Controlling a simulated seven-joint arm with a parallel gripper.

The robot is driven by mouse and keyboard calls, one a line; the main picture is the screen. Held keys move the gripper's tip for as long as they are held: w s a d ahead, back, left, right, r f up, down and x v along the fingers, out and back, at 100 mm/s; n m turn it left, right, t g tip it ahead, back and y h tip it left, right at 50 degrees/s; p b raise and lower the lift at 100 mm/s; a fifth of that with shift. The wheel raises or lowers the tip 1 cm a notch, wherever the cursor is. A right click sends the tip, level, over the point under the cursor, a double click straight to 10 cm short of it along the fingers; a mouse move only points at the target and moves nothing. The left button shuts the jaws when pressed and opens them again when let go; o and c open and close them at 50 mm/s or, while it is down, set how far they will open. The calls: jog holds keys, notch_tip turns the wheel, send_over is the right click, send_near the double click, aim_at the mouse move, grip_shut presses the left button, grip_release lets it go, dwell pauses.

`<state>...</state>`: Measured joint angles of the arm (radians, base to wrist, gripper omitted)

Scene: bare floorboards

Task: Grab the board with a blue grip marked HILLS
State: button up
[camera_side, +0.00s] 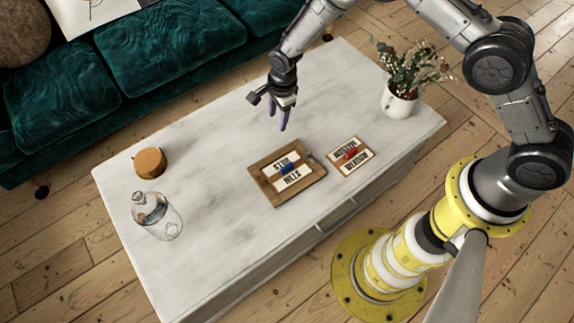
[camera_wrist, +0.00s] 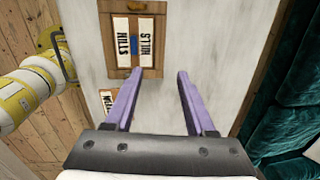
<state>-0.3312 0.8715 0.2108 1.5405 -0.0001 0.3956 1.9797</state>
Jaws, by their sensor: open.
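The white board (camera_side: 293,179) has a blue grip (camera_side: 287,168) across its middle and HILLS printed on both halves, one facing each way. It lies on a brown wooden tray (camera_side: 303,187) on the table. In the wrist view the board (camera_wrist: 146,50), its blue grip (camera_wrist: 134,44) and the tray (camera_wrist: 150,73) are ahead of my fingers, left of centre. My gripper (camera_side: 279,118) is open and empty, purple fingers pointing down, above the table and behind the tray in the side view. The fingers (camera_wrist: 160,72) are apart from the board.
A similar board with a red grip (camera_side: 351,155) lies just right of the tray. The table (camera_side: 215,145) also holds a round wooden box (camera_side: 150,162), a glass bottle (camera_side: 158,218) and a potted plant (camera_side: 399,104). A green sofa (camera_side: 170,45) stands behind.

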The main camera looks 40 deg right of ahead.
jog(key=g, duration=0.1)
send_over(287, 166)
notch_tip(287, 166, down, 7)
jog(key=f, duration=0.7)
jog(key=shift+a+f, duration=0.1)
jog(key=shift+a, duration=0.25)
jog(key=shift+d+f, duration=0.15)
jog(key=shift+f, duration=1.35)
jog(key=shift+d+f, duration=0.15)
jog(key=shift+f, duration=1.3)
jog(key=shift+c, duration=0.3)
grip_shut()
